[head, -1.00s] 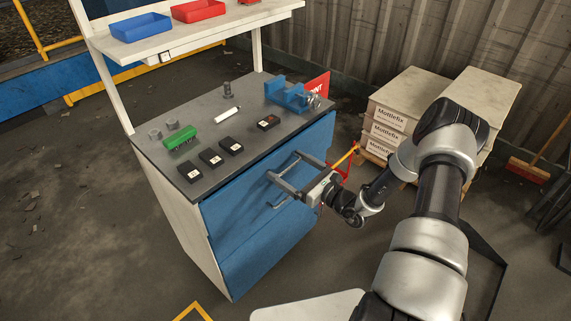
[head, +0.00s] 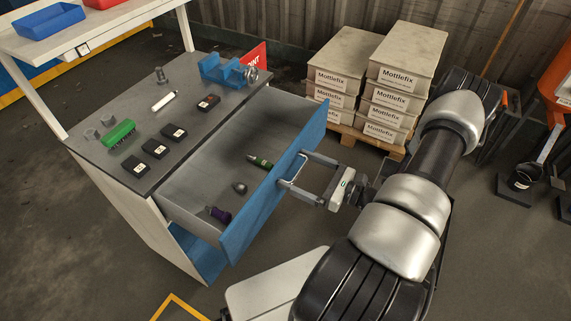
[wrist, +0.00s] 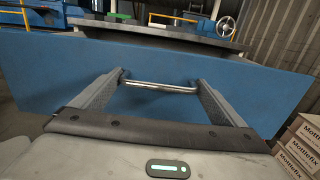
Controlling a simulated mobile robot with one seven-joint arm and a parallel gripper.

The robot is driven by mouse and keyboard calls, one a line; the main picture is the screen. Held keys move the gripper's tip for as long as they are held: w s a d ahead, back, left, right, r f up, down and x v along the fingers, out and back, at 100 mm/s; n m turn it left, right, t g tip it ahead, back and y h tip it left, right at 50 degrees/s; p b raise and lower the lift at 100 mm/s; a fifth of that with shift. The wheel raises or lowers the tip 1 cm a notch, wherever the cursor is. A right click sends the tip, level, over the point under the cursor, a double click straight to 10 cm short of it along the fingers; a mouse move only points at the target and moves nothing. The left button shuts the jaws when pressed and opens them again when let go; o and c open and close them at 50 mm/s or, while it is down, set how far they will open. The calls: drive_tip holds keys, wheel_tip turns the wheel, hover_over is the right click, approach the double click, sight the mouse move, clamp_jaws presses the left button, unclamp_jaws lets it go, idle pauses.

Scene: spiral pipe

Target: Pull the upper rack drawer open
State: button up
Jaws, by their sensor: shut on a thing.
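The upper drawer (head: 275,187) has a blue front and a grey inside, and it stands well out from the workbench. Its metal bar handle (wrist: 160,87) runs across the blue front in the wrist view. My gripper (head: 291,168) reaches the front from the right, with its fingers shut on the handle near the middle of the drawer front. The cabinet's lower blue front (head: 197,256) is partly hidden under the open drawer.
The grey bench top (head: 110,118) carries several black boxes, a green brush-like block (head: 119,133) and a blue vise (head: 228,71). Stacked Mottlefix boxes (head: 390,80) stand on a pallet behind my arm. Floor before the drawer is partly free.

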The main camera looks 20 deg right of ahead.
drive_tip(key=shift+s+d, duration=0.4)
drive_tip(key=shift+d, duration=0.15)
drive_tip(key=o, duration=1.2)
drive_tip(key=v, duration=1.7)
drive_tip(key=shift+s, duration=0.2)
